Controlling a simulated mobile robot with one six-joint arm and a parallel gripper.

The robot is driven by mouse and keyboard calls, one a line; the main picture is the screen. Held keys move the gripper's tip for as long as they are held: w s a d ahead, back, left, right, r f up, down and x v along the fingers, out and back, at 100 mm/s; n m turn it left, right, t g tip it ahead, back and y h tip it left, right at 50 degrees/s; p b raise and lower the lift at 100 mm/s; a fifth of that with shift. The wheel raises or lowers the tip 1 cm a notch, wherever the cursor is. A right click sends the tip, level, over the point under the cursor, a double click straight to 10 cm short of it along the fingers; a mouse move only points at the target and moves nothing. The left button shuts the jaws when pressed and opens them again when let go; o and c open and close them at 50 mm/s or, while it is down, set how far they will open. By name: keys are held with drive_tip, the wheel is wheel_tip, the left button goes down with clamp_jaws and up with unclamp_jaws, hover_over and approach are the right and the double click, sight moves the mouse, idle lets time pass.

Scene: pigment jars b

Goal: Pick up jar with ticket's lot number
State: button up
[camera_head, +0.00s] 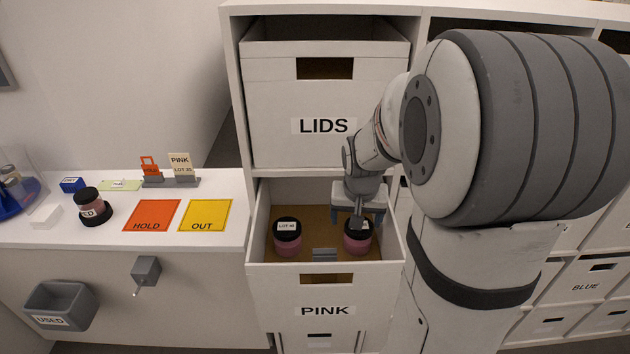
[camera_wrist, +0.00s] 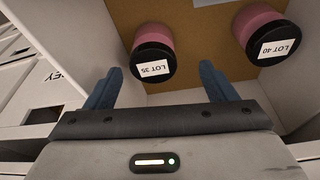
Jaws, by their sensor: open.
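The ticket (camera_head: 181,165) stands on the counter and reads PINK and a lot number too small to read surely; it looks like 35. The open PINK drawer (camera_head: 325,290) holds two pink jars with black lids. The left jar (camera_head: 287,237) is labelled LOT 40 and shows at right in the wrist view (camera_wrist: 265,35). The right jar (camera_head: 357,243) is labelled LOT 35 in the wrist view (camera_wrist: 153,55). My gripper (camera_head: 356,217) is open and empty over the LOT 35 jar, whose lid appears between and beyond the fingertips (camera_wrist: 161,72).
The closed LIDS drawer (camera_head: 325,100) is above. The counter holds an orange HOLD mat (camera_head: 153,216), a yellow OUT mat (camera_head: 206,215) and another dark-lidded jar (camera_head: 90,203). A grey USED bin (camera_head: 60,304) hangs below.

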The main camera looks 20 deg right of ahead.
sight(358, 237)
drive_tip(key=shift+w+d+f+m, duration=0.15)
drive_tip(key=shift+w+d+f, duration=0.35)
drive_tip(key=shift+d, duration=0.15)
drive_tip(key=shift+w+d+f+m, duration=0.15)
drive_tip(key=shift+w+d+f, duration=0.35)
drive_tip(key=shift+d, duration=0.1)
drive_tip(key=shift+p+x, duration=0.75)
drive_tip(key=shift+x, duration=3.05)
drive_tip(key=shift+w, duration=0.15)
drive_tip(key=shift+c, duration=0.6)
drive_tip(key=c, duration=0.7)
drive_tip(key=shift+r, duration=0.1)
